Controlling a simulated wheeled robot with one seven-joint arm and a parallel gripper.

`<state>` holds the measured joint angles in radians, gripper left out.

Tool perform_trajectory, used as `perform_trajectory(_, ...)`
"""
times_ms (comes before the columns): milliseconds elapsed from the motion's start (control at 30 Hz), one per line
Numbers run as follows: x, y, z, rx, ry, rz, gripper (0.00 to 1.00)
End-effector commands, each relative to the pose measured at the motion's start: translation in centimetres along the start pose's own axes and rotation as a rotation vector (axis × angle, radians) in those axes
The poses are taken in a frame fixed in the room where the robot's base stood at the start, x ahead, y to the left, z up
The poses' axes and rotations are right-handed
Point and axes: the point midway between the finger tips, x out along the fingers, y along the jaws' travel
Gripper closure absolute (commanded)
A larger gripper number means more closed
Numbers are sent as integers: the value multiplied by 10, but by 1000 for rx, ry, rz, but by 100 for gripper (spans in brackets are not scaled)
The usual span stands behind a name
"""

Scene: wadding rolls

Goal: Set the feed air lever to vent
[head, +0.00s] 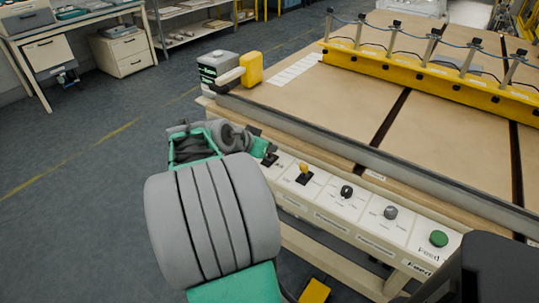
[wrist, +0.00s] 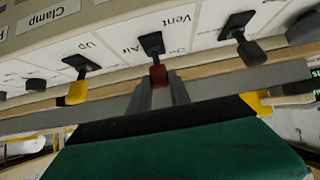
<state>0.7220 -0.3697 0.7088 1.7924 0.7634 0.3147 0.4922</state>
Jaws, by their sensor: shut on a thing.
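The feed air lever (wrist: 158,76) has a black stem and a red tip, and stands on the white control panel with the words "Vent" and "Air" beside its base. My gripper (wrist: 157,92) is shut on the red tip, with its grey fingers on either side of it. The stem leans from its base toward my gripper; I cannot tell which marked setting it stands at. In the head view my gripper (head: 262,147) is at the far left end of the panel, and the red tip is hidden there.
A yellow-tipped lever (head: 303,169) stands beside it, then a black knob (head: 346,191), a grey knob (head: 390,212) and a green button (head: 438,238). A dark-tipped lever (wrist: 246,48) is close on the other side in the wrist view. The tan table (head: 330,110) lies behind the panel.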

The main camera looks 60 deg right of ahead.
Motion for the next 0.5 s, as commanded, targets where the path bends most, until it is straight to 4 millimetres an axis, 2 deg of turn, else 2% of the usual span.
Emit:
perform_trajectory(33, 3, -2, 9, -2, 30, -4, 100)
perform_trajectory(500, -6, 0, 10, 0, 177, 0, 100)
